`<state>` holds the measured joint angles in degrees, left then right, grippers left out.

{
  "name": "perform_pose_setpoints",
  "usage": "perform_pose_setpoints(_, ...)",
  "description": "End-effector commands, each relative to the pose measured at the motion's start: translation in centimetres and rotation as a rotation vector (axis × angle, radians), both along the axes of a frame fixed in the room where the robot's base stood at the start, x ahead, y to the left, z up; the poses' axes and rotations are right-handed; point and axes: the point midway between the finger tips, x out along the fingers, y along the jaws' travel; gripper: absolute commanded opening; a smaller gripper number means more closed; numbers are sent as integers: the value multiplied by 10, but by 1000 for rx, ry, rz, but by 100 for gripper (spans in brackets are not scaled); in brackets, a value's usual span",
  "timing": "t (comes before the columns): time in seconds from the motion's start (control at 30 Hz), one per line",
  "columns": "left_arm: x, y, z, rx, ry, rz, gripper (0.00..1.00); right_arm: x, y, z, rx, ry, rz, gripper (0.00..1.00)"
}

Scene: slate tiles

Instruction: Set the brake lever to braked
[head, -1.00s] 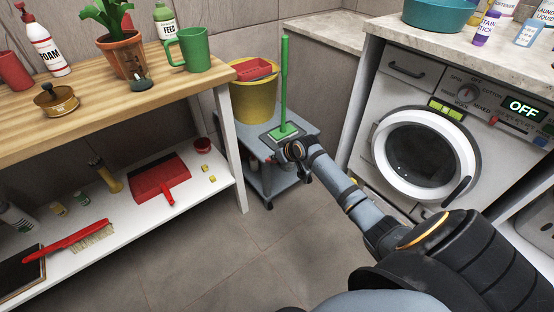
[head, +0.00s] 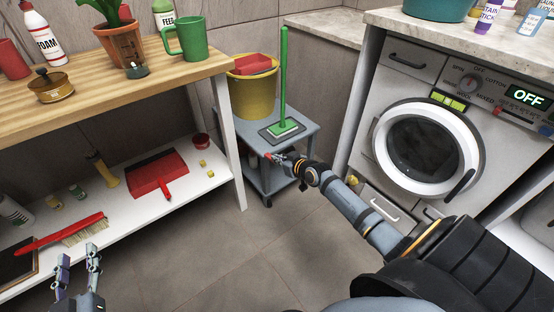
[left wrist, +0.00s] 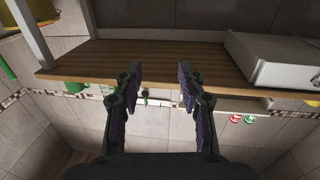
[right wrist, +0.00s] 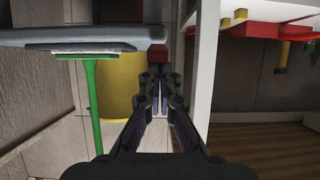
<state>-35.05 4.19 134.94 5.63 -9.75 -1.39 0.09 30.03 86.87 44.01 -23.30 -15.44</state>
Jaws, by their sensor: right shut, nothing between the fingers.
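The grey cart (head: 300,140) stands between the bench and the washing machine. A small red block (right wrist: 157,55), which looks like the brake lever's tip, sits at the cart's edge in the right wrist view; a red spot (head: 268,156) also shows there in the head view. My right gripper (head: 276,158) is shut and empty at the cart's front edge. Its fingertips (right wrist: 158,76) are right by the red block; I cannot tell whether they touch. The lever's setting cannot be read. My left gripper (head: 78,262) is open and empty, low at the left; its fingers stand apart in the left wrist view (left wrist: 158,75).
The cart carries a yellow bucket (head: 254,95) and a green-handled mop (head: 284,80). The wooden bench (head: 110,95) with its white lower shelf (head: 120,222) is at left. The washing machine (head: 395,95) is at right. The floor (head: 215,255) between is clear.

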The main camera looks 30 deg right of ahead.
Motion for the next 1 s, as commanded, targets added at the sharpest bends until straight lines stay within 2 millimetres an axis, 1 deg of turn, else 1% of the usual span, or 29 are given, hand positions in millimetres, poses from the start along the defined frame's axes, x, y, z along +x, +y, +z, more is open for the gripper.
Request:
perform_pose_setpoints(0.07,2,0,19,2,-83,1,40,-2,0,-5,-1,2,0,0)
perform_pose_setpoints(0.37,2,0,21,1,-77,1,40,-1,0,-1,0,2,0,0)
perform_pose_setpoints(0.7,2,0,35,2,-75,1,40,-1,0,15,-1,3,0,0)
perform_pose_setpoints(1.0,2,0,34,2,-74,1,40,-1,0,14,0,3,0,0)
